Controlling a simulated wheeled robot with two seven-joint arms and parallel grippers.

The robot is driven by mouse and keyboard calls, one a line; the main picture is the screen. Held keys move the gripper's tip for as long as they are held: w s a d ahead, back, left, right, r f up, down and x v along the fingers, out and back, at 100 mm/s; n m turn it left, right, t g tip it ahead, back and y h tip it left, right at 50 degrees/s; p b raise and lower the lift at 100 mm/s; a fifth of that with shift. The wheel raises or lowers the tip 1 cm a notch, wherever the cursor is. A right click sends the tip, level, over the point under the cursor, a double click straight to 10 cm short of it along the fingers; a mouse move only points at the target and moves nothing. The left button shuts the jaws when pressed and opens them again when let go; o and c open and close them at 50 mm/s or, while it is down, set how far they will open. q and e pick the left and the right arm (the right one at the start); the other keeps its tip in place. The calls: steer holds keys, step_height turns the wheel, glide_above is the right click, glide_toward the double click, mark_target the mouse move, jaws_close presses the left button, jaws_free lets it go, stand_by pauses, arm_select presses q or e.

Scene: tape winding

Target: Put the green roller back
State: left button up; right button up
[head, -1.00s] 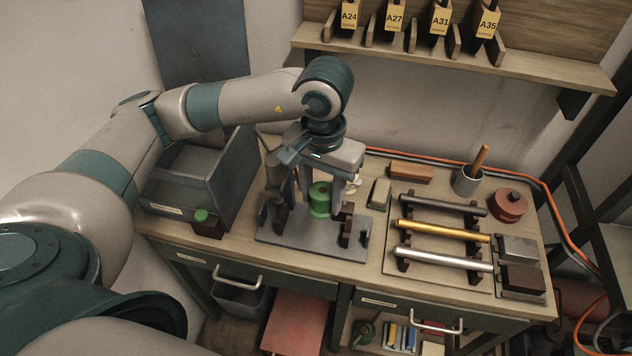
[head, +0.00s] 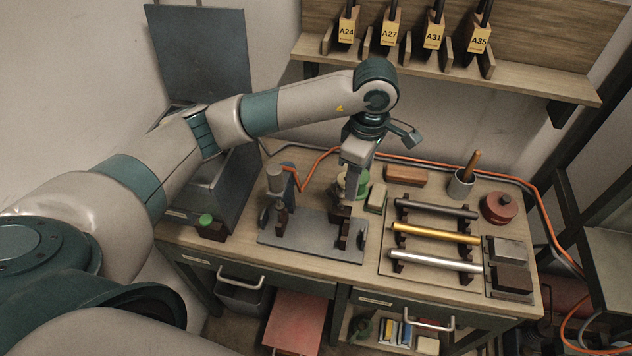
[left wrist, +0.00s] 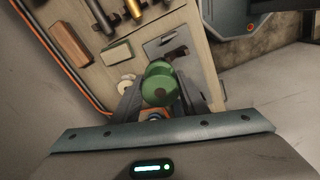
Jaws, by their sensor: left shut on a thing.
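The green roller (head: 363,184) is a short flanged spool in my left gripper (head: 350,192), behind the grey winding stand (head: 300,238). The gripper hides much of it in the head view. In the left wrist view the green roller (left wrist: 160,84) sits between the two fingers, which are shut on it. The stand is a grey plate with dark brown uprights, and no roller lies between them. My right gripper is not in view.
A rack holds a dark bar (head: 435,208), a gold bar (head: 430,233) and a silver bar (head: 435,260). A green-topped block (head: 376,198) and brown block (head: 407,175) lie behind. A grey bin (head: 232,190) stands left. An orange cable (head: 430,162) runs along the back edge.

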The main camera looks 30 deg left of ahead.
arm_select(q)
steer(key=w+d+f+n+p, duration=0.1)
steer(key=w+f+n+p, duration=0.1)
steer(key=n, duration=0.9)
steer(key=w+d+f+n+p, duration=0.1)
steer(key=w+n+p, duration=0.3)
steer(key=n, duration=0.8)
steer(key=w+d+f+n+h+p, duration=0.1)
steer(key=w+f+n+p, duration=0.2)
steer(key=n, duration=0.9)
steer(key=shift+w+d+f, duration=0.15)
steer(key=shift+f, duration=0.3)
steer(key=n, duration=0.1)
steer(key=f+n+p, duration=0.1)
steer(key=n, duration=0.1)
steer(key=shift+f+n, duration=0.15)
steer(key=shift+n, duration=0.15)
steer(key=shift+f+n, duration=0.2)
steer(key=shift+n, duration=0.2)
